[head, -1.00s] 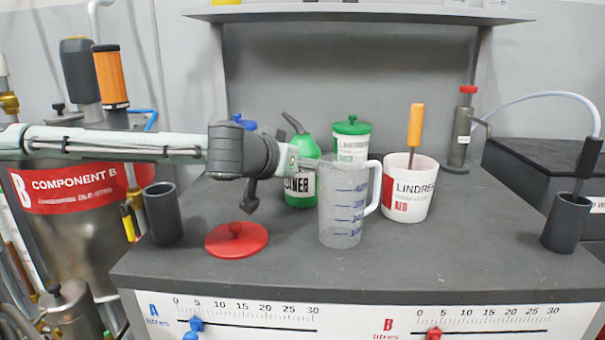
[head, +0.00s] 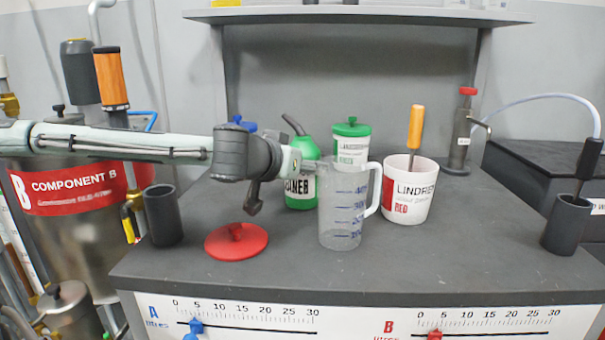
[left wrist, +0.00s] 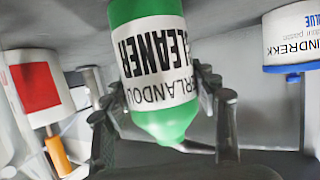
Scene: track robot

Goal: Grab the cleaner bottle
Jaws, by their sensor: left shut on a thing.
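The cleaner bottle (head: 301,190) is green with a white label and a dark angled spout. It stands upright on the grey bench, behind and left of the clear measuring jug. In the left wrist view the bottle (left wrist: 155,62) appears upside down between the two fingers, its label reading CLEANER. My left gripper (left wrist: 165,112) is shut on the bottle. In the head view the left gripper (head: 305,165) reaches the bottle from the left at its upper label, and the fingers are partly hidden. My right gripper is in neither view.
The measuring jug (head: 340,215) stands close in front of the bottle. A green-lidded tub (head: 351,148) and a white LINDREKK RED tub (head: 409,199) with an orange-handled tool stand to the right. A red lid (head: 236,241) and a dark cup (head: 163,215) are at left.

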